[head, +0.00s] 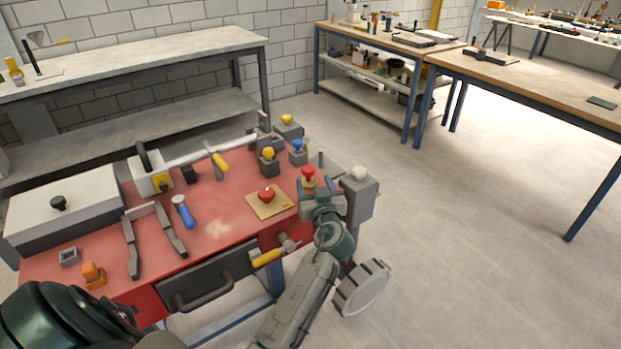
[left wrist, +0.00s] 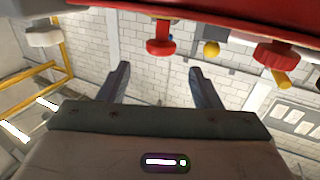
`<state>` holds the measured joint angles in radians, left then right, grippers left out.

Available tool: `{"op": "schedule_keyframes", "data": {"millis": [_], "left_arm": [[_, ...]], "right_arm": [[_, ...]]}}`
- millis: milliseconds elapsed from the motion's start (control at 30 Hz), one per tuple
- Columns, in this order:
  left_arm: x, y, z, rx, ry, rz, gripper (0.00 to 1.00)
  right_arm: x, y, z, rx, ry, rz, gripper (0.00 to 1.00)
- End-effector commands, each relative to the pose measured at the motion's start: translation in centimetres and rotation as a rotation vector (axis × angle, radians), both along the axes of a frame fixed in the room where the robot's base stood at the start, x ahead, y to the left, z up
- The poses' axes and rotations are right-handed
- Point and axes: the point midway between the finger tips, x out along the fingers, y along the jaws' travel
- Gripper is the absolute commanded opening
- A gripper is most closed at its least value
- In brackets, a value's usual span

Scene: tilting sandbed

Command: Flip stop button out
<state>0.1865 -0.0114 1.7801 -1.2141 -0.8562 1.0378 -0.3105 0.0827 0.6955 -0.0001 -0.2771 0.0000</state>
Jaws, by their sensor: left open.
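Two red mushroom-shaped buttons are in view; I cannot tell from the frames which one is the stop button. One red button (head: 309,173) stands on a yellowish collar near the table's right edge. The other red button (head: 267,194) sits on a flat tan plate to its left. My left gripper (head: 319,190) is open and empty, close in front of the button by the edge. The left wrist view is upside down; there that button (left wrist: 160,46) shows beyond and between the open fingers (left wrist: 162,78), apart from them. My right gripper is not in view.
A grey box with a white knob (head: 357,173) stands just right of my gripper. Yellow (head: 268,153) and blue (head: 297,145) knobs stand behind. A yellow-handled valve (head: 267,257) juts from the table's front. Floor to the right is clear.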

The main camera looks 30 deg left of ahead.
Motion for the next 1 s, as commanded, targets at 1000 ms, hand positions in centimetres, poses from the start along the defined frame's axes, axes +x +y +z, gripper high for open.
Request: {"op": "schedule_keyframes", "data": {"millis": [1000], "left_arm": [[-2.2,-2.1,0.0,0.001,0.000,0.000,0.58]], "right_arm": [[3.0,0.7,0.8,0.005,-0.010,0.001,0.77]]}}
